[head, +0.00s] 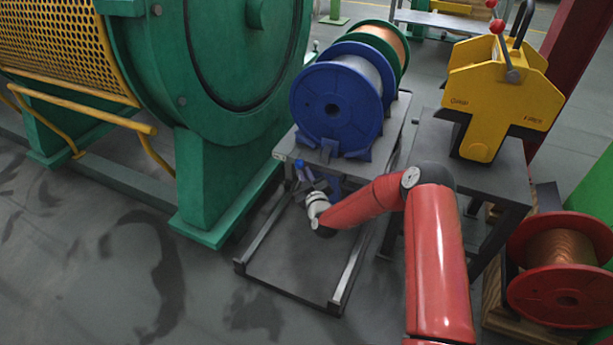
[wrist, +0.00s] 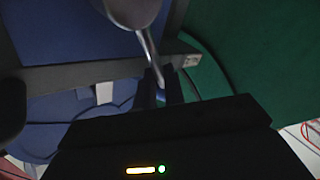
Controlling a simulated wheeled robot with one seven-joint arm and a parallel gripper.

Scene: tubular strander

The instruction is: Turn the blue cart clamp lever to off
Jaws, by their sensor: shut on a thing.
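The blue spool (head: 335,105) stands upright on a grey cart (head: 345,290). The cart's edge also crosses the wrist view as a dark bar (wrist: 60,78). The clamp lever (wrist: 150,47) shows in the wrist view as a thin metal rod with a rounded grey end at the top. My gripper (wrist: 160,84) is shut on the lever rod, which runs down between the dark fingertips. In the head view my gripper (head: 309,184) is below the cart's top at its front end, small and dark. The lever's off mark cannot be made out.
A large green machine (head: 230,100) with a yellow mesh guard (head: 70,45) stands close on the left. A yellow lifting device (head: 500,95) rests on a grey stand at the right. A red spool (head: 560,285) is at the lower right. Floor in front of the cart is clear.

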